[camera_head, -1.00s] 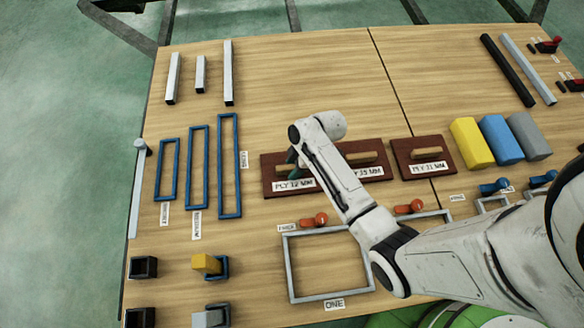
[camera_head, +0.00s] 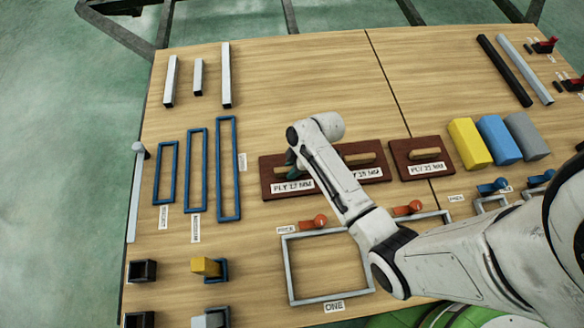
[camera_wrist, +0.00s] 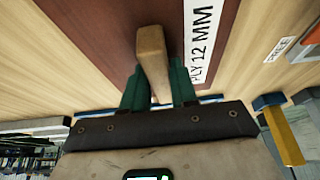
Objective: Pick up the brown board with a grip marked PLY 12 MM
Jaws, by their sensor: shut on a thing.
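The brown board marked PLY 12 MM (camera_head: 268,176) lies on the wooden table in the head view, left of two other brown boards. Its dark red-brown face also shows in the wrist view (camera_wrist: 95,25), with the white label PLY 12 MM beside the grip. Its light wooden grip (camera_wrist: 151,45) stands between the green fingers of my gripper (camera_wrist: 157,76), which is shut on it. In the head view my gripper (camera_head: 291,167) is over the board, and my arm hides part of it. I cannot see any gap between board and table.
The PLY 15 MM board (camera_head: 376,155) is close on the right, then the PLY 21 MM board (camera_head: 407,158). Yellow (camera_head: 468,144), blue and grey blocks stand further right. Blue frames (camera_head: 228,170) lie left, and a grey frame (camera_head: 287,270) is in front. The table behind the boards is clear.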

